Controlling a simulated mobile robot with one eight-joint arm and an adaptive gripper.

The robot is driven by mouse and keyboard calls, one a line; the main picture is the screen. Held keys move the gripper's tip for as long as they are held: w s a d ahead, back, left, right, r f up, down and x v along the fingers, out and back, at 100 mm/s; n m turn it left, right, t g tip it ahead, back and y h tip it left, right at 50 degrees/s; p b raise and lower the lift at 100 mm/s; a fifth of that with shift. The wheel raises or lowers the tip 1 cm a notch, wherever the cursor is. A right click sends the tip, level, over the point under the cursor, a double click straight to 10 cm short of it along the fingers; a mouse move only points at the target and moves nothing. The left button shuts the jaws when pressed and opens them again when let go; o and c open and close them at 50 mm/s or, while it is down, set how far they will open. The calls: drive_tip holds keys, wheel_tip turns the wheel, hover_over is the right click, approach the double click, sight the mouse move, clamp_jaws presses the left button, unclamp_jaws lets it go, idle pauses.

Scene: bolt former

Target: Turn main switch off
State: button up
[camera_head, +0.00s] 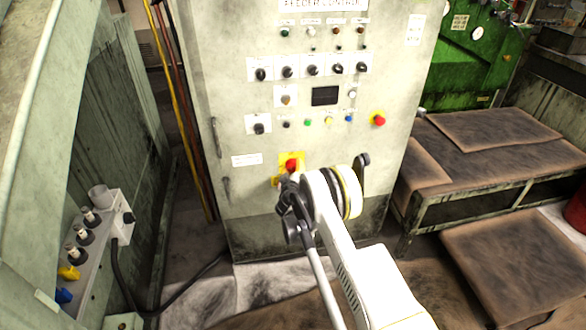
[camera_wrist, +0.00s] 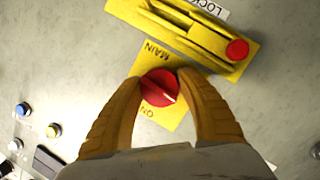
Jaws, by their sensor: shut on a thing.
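The main switch is a red round knob (camera_wrist: 159,88) on a yellow plate marked MAIN and ON in the wrist view. In the head view the red knob (camera_head: 291,164) shows low on the pale control cabinet (camera_head: 230,110), just above my gripper (camera_head: 287,180). In the wrist view my gripper (camera_wrist: 158,80) has its two yellow fingers on either side of the knob, shut on it. A pale line crosses the knob at a slant. The fingers hide part of the plate and its lettering.
A yellow lockout bracket (camera_wrist: 185,30) with a red button (camera_wrist: 237,49) is beside the switch plate. A red emergency button (camera_head: 379,119) and rows of black selector knobs (camera_head: 312,69) are higher on the cabinet. A brown-topped bench (camera_head: 480,140) stands at right.

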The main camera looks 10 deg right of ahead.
drive_tip(key=shift+r+n, duration=0.1)
drive_tip(key=shift+n, duration=0.4)
drive_tip(key=o, duration=1.2)
drive_tip(key=v, duration=0.7)
drive_tip(key=shift+s+a, duration=0.2)
drive_tip(key=shift+s, duration=0.05)
